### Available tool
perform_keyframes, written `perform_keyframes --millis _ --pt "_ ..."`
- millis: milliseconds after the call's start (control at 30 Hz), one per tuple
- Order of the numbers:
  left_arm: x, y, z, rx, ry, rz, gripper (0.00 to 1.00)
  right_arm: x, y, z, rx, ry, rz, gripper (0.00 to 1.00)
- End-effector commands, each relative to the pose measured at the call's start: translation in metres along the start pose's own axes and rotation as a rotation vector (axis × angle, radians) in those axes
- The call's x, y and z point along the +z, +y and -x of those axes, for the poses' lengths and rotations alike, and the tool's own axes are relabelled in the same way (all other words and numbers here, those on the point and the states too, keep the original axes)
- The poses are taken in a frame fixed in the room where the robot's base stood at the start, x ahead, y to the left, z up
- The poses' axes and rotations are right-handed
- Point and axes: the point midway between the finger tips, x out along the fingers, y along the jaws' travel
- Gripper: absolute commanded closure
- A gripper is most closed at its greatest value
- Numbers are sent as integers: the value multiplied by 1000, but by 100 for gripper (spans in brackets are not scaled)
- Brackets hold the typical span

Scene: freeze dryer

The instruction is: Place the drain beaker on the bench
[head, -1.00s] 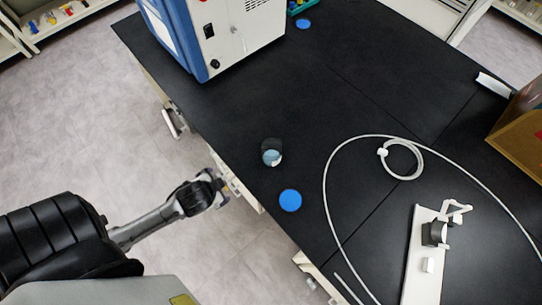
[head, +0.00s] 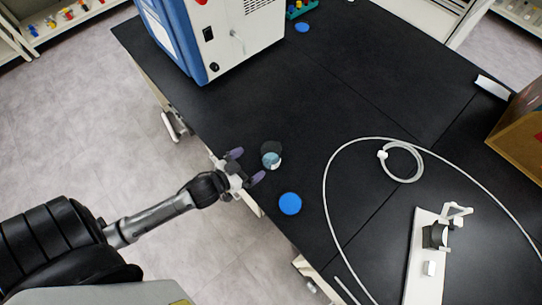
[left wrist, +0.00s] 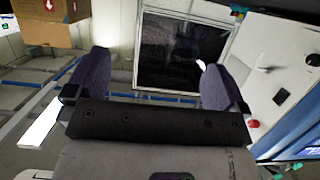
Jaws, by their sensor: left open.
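The drain beaker (head: 271,155) is a small clear vessel with bluish contents, standing on the black bench (head: 330,100) near its left edge. My left gripper (head: 250,166) is open and empty, its two purple-grey fingers spread just left of the beaker and apart from it. The left wrist view also shows the open fingers (left wrist: 157,80), with nothing between them. The beaker cannot be made out in the left wrist view. My right gripper is not in view.
A blue disc (head: 290,203) lies on the bench just below the beaker. A blue and white machine (head: 225,35) stands at the back left. A white tube (head: 326,190) loops to the right, near a white stand (head: 424,260). A cardboard box (head: 520,125) is at the far right.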

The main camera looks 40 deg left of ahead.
Motion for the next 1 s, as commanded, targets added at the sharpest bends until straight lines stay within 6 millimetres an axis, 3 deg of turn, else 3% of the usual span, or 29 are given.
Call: perform_keyframes --millis 200,567,800,1000 --pt "0 0 -35 -1 0 -2 0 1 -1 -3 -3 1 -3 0" --pt "1 0 -58 -1 -1 -3 0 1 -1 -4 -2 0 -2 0" --pt "3 -2 -89 -1 -1 -3 0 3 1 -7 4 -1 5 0" --pt "2 -1 -102 0 -1 -3 0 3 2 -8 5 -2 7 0"
